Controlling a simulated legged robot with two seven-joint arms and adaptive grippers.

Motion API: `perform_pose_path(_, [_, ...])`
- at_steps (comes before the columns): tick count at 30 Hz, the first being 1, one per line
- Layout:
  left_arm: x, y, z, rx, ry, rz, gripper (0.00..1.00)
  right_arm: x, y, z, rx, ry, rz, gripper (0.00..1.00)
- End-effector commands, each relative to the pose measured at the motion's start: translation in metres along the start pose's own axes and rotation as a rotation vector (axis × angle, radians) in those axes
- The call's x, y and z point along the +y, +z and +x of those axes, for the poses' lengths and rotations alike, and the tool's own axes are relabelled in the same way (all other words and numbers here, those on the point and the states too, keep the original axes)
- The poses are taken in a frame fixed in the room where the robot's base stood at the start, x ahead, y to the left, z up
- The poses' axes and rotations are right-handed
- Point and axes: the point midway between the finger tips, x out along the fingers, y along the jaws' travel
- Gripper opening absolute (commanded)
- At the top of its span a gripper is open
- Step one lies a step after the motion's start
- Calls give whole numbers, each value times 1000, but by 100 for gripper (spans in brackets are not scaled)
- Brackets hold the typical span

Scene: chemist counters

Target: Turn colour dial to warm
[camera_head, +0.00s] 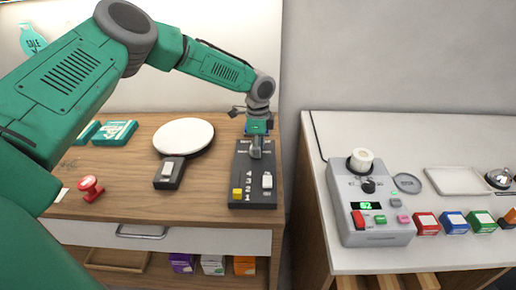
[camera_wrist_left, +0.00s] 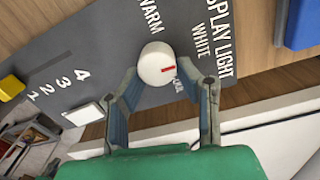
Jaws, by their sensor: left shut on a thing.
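The dark display-light panel (camera_head: 253,203) lies on the wooden counter. The wrist view shows its grey face (camera_wrist_left: 85,60) with the labels WARM, WHITE and a partly hidden COOL. The white round colour dial (camera_wrist_left: 153,58) carries a red mark, which points right in that view, to the side of WHITE and COOL, away from WARM. My left gripper (camera_head: 256,147) comes down over the far end of the panel. In the wrist view its two fingers (camera_wrist_left: 158,76) stand on either side of the dial, shut on it. The gripper hides the dial in the head view. My right gripper is not in view.
On the panel are a yellow button (camera_head: 237,194) and a white switch (camera_head: 267,181). A white round plate (camera_head: 184,134), a black switch box (camera_head: 168,175) and a red stamp-like thing (camera_head: 91,187) stand to the left. A grey device (camera_head: 375,235) stands on the right counter, across a gap.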

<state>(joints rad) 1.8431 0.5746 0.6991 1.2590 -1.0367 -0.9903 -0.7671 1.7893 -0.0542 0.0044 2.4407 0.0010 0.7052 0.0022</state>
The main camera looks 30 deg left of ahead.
Motion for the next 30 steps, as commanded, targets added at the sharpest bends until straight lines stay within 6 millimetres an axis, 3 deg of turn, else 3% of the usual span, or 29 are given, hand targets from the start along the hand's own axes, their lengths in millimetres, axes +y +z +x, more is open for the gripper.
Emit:
perform_pose_path(1, [0, 10, 5, -17, 5, -7, 1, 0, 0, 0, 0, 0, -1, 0])
perform_pose_path(19, [-1, 9, 5, -25, 4, -32, 1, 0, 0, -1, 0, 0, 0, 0])
perform_pose_path(30, [-1, 7, 3, -22, 0, -249, 1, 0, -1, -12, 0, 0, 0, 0])
